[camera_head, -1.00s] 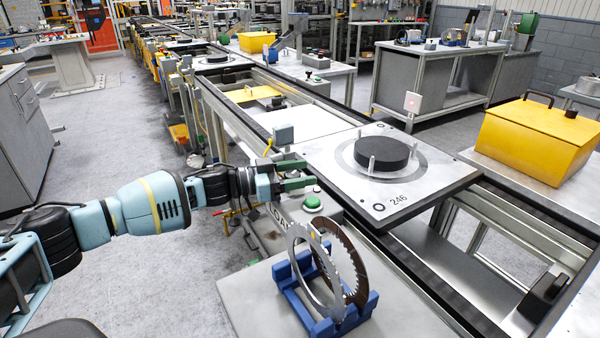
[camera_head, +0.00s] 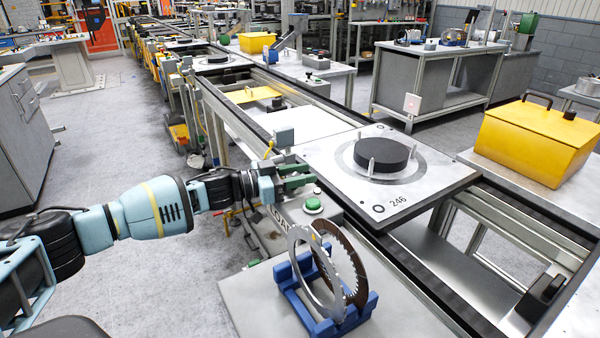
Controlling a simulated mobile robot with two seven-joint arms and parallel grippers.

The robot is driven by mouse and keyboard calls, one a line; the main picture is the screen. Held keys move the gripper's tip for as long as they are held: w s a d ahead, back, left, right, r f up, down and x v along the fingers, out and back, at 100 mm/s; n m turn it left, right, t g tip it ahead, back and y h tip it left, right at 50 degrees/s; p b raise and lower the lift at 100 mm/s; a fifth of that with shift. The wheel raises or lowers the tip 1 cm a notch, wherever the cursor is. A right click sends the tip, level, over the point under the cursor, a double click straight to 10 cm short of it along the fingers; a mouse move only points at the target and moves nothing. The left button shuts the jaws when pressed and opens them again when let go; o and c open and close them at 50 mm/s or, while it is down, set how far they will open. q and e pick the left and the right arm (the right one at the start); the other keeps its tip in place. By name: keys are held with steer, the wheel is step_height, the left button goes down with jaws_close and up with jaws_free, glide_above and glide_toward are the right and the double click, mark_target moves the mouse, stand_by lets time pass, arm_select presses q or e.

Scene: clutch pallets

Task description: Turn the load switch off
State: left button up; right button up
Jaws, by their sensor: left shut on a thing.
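My right gripper is not in view.
A pallet plate marked 246 (camera_head: 440,185) with a black disc (camera_head: 382,154) lies on the conveyor just right of the gripper. A blue rack (camera_head: 325,322) holding toothed rings (camera_head: 345,265) stands in front. A yellow case (camera_head: 535,140) is at the right.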

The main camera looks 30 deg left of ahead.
arm_select(q)
steer(key=shift+r+n+t+y+p, duration=0.15)
steer(key=shift+n+t+y+p, duration=0.65)
steer(key=shift+n+y+p, duration=0.25)
steer(key=shift+n+t+y+p, duration=0.3)
steer(key=shift+n+t+y, duration=0.25)
steer(key=shift+y, duration=0.3)
steer(key=n+y, duration=0.1)
steer(key=n+t+y+p, duration=0.1)
steer(key=y, duration=0.1)
steer(key=shift+w+a+y, duration=0.15)
steer(key=shift+a+y, duration=0.15)
steer(key=shift+a+n+t+y, duration=0.1)
steer(key=shift+n+t+y, duration=0.25)
steer(key=shift+n+y, duration=0.35)
steer(key=shift+y, duration=0.5)
steer(key=o, duration=1)
steer(key=shift+c, duration=0.2)
